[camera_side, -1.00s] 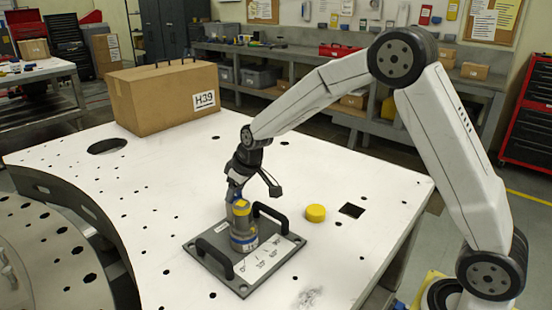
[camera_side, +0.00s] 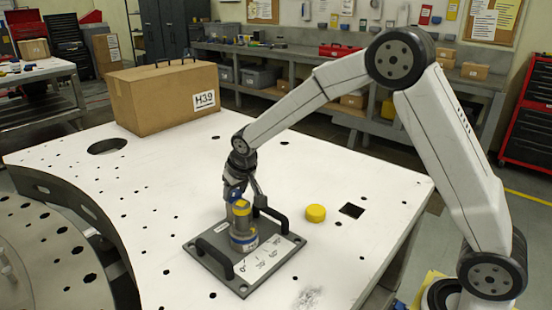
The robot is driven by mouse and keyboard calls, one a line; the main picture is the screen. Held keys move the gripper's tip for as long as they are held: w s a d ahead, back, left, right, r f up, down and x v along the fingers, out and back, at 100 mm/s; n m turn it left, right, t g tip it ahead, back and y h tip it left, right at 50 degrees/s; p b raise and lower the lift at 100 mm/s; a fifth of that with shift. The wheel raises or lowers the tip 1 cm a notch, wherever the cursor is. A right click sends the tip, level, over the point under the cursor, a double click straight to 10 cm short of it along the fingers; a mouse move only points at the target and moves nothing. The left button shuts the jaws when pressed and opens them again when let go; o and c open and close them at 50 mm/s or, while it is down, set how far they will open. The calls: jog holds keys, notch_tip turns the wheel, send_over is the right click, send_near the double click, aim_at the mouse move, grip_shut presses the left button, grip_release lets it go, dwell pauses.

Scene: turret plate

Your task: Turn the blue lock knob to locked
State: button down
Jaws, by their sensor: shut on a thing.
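The dark grey turret plate (camera_side: 213,262) lies on the white table with two black handles and a white label strip. A grey cylinder (camera_side: 243,226) with a yellow band and a blue band stands upright at its middle. The blue lock knob (camera_side: 235,192) shows as a small blue patch at the top of this stack, partly hidden by my gripper (camera_side: 234,196). My gripper points down and is shut on the knob. Its fingertips are too small to see clearly, and I cannot read the knob's lock position.
A cardboard box marked H39 (camera_side: 165,97) stands at the back left. The black handle (camera_side: 271,217) is close to my gripper's right side.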

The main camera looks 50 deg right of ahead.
dwell(0.3)
jog(key=shift+c, duration=0.7)
grip_release()
jog(key=shift+r, duration=0.1)
jog(key=v, duration=0.7)
jog(key=shift+r, duration=0.3)
jog(key=shift+s, duration=0.1)
